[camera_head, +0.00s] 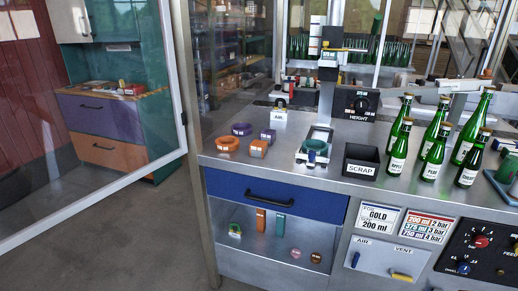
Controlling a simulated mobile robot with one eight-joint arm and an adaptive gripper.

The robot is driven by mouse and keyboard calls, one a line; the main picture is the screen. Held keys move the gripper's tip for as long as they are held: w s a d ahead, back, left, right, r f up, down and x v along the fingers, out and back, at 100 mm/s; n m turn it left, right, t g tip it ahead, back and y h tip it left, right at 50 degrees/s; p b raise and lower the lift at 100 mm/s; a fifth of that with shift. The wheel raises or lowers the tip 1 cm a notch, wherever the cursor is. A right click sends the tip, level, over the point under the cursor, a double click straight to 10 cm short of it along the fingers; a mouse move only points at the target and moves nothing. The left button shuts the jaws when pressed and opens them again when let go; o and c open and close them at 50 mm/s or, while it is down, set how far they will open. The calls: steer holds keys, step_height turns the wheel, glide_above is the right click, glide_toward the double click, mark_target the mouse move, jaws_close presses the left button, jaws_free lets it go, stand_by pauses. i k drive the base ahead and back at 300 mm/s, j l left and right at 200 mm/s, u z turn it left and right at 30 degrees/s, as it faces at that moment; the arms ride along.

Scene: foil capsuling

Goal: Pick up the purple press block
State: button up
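The purple press block (268,136) is a small purple block with a pale label. My gripper is not in this view.
A green round part sits in a pale fixture (303,153) to the right, beside a black SCRAP bin (361,167). Several green bottles (433,145) stand farther right. An open glass door (90,130) stands at left. Bare worktop (285,170) lies in front of the blocks.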

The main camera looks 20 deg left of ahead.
mark_target(269, 135)
steer(key=i+j+u, duration=0.4)
steer(key=i, duration=0.3)
steer(key=i+j+u, duration=0.2)
steer(key=i+u, duration=0.15)
steer(key=i, duration=0.35)
steer(key=i+u, duration=0.4)
steer(key=i, duration=0.35)
